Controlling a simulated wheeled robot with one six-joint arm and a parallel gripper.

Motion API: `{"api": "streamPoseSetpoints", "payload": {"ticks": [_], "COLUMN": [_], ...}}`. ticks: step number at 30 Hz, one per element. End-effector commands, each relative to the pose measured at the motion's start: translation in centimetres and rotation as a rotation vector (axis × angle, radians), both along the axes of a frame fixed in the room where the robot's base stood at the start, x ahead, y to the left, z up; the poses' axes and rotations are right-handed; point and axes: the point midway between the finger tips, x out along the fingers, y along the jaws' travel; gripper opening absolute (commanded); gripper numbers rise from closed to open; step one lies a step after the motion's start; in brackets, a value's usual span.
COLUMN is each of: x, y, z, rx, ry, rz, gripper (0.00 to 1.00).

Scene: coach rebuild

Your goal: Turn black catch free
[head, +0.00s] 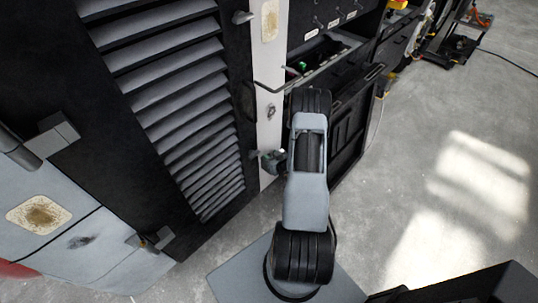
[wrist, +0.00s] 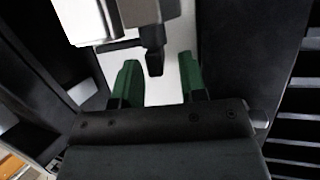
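My gripper (wrist: 159,76) has two green fingers, one on each side of the catch's lower end. The fingers are open, and a pale gap shows between the catch and each finger. I cannot tell the depth between the fingertips and the catch. In the head view my gripper (head: 272,161) is at the white post by the right edge of the louvred black panel (head: 165,90). It is small there, and my arm hides what lies behind it.
Another catch (head: 243,17) is at the panel's upper right, and one (head: 150,240) is at its lower edge. A dark cabinet with an open drawer (head: 325,55) stands right of the post. The concrete floor (head: 450,130) to the right is largely clear.

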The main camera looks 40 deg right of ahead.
Motion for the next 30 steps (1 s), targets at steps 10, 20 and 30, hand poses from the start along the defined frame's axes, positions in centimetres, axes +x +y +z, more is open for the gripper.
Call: {"api": "streamPoseSetpoints", "payload": {"ticks": [10, 20, 30], "x": [2.1, 2.2, 2.2], "y": [-0.2, -0.2, -0.2], "z": [-0.9, -0.9, -0.9], "rx": [0.0, 0.0, 0.0], "ry": [0.0, 0.001, 0.0], "rz": [0.0, -0.001, 0.0], "gripper": [0.38, 0.34, 0.01]}}
